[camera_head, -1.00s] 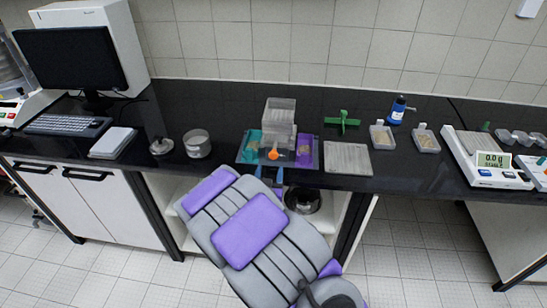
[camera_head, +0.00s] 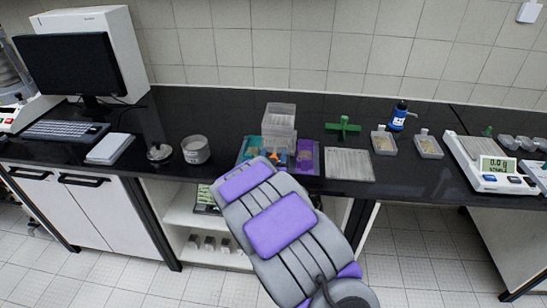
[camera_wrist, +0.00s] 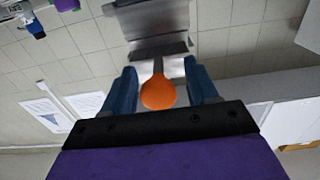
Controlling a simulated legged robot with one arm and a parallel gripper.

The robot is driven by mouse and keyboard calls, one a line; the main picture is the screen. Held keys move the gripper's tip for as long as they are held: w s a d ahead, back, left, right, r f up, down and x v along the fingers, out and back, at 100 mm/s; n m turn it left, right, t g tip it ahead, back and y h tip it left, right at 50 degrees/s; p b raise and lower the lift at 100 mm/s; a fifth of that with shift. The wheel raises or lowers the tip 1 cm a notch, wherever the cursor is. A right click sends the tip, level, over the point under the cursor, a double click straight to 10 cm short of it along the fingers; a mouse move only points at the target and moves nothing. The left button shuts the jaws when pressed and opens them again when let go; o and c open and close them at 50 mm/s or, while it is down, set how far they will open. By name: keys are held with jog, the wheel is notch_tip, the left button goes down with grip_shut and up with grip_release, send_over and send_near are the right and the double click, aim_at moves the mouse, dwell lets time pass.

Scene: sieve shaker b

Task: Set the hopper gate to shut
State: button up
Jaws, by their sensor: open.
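The hopper (camera_head: 279,121) is a clear grey box standing on a blue tray, between a teal and a purple part, on the black bench. Its gate handle ends in an orange knob (camera_wrist: 158,93) on a short grey stem, seen in the wrist view below a metal plate (camera_wrist: 158,48). My gripper (camera_wrist: 161,68) is open, with one blue finger on each side of the knob and visible gaps between. In the head view my arm hides most of the knob and the fingers reach the hopper's front. The gate opening itself cannot be made out.
To the right lie a grey plate (camera_head: 349,164), a green cross-shaped part (camera_head: 343,127), two sample trays, a blue bottle (camera_head: 399,118) and a balance (camera_head: 490,165). To the left are a metal cup (camera_head: 195,150), a keyboard (camera_head: 66,131) and a monitor (camera_head: 72,66).

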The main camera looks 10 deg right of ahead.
jog(key=shift+w, duration=0.15)
grip_shut()
dwell(0.5)
